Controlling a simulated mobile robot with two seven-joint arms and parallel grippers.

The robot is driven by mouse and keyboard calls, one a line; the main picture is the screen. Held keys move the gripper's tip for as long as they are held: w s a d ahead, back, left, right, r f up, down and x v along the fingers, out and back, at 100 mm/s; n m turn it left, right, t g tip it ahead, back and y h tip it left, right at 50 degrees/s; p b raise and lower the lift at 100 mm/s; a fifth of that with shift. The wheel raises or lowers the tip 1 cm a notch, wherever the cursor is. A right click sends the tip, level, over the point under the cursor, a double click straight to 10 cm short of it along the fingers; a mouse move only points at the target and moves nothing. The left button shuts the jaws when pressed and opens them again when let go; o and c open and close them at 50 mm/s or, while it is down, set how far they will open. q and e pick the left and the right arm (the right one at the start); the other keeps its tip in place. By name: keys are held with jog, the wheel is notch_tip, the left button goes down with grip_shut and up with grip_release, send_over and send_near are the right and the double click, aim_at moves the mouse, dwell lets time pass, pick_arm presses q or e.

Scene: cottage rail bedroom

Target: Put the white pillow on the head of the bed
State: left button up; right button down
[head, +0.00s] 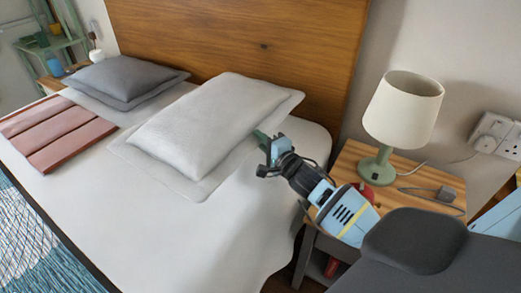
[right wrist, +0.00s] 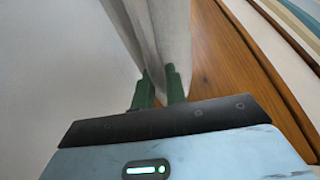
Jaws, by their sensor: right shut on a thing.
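The white pillow (head: 192,122) lies at the head of the bed (head: 225,240), on the side by the nightstand, close to the wooden headboard. Its flat border spreads around the raised middle. My right gripper (head: 262,138) is at the pillow's right edge. In the right wrist view its green fingers (right wrist: 160,88) are shut on the white pillow's edge (right wrist: 160,35), which stands up between them. My left gripper is in neither view.
A grey pillow (head: 122,77) lies to the left of the white one, with a folded pink blanket (head: 58,132) in front. The headboard (head: 250,45) rises behind. A nightstand (head: 346,163) with a lamp (head: 403,108) stands close under my right arm.

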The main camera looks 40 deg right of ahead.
jog(key=shift+a+f+b, duration=0.1)
jog(key=shift+f+b, duration=0.3)
jog(key=shift+f, duration=1.3)
jog(key=shift+f, duration=0.3)
jog(key=shift+s+f, duration=0.1)
jog(key=shift+f, duration=0.15)
jog(key=c, duration=1.4)
grip_release()
jog(key=shift+f, duration=0.2)
jog(key=shift+c, duration=0.2)
jog(key=shift+r, duration=0.15)
jog(key=s, duration=0.8)
jog(key=s+r+p, duration=0.1)
jog(key=s, duration=0.3)
jog(key=shift+a, duration=0.25)
